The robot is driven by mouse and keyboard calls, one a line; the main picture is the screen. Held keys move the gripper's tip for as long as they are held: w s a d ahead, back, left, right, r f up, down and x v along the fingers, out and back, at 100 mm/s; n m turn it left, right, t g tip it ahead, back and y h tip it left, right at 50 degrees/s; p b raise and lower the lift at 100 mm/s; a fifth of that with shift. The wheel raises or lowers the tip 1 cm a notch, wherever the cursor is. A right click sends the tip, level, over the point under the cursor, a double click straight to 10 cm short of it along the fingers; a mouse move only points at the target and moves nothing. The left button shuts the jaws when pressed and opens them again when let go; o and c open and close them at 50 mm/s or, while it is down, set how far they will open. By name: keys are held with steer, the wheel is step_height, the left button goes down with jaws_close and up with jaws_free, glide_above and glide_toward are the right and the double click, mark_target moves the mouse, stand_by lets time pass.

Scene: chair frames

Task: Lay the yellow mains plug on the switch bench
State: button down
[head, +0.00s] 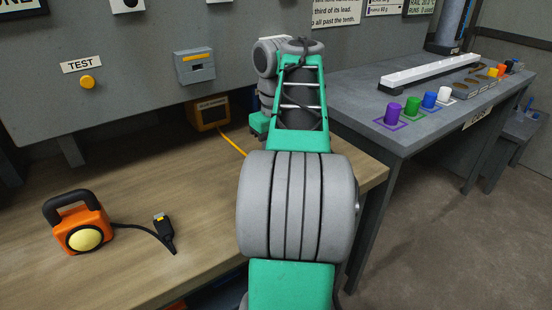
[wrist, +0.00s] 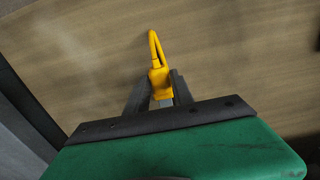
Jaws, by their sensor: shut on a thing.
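In the wrist view, my gripper (wrist: 159,90) is shut on the yellow mains plug (wrist: 158,77), with one dark finger on each side. Its yellow lead loops away from the plug toward the top of the picture. A wood-grain top lies beneath; I cannot tell whether the plug touches it. In the head view, my arm hides the gripper and plug. A yellow lead (head: 233,143) shows there, running from a yellow box (head: 208,113) at the back of the wooden bench (head: 205,200) toward my arm.
An orange lamp (head: 80,225) with a black plug (head: 164,230) stands on the wooden bench at left. A grey panel with a yellow TEST button (head: 87,82) rises behind. A grey bench (head: 350,95) with coloured cups is at right. The wood between lamp and arm is mostly clear.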

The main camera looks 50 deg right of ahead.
stand_by(0.3)
steer(key=shift+f+b, duration=1)
steer(key=c, duration=1)
jaws_free()
step_height(320, 180, up, 8)
steer(key=p, duration=0.7)
steer(key=shift+p, duration=0.4)
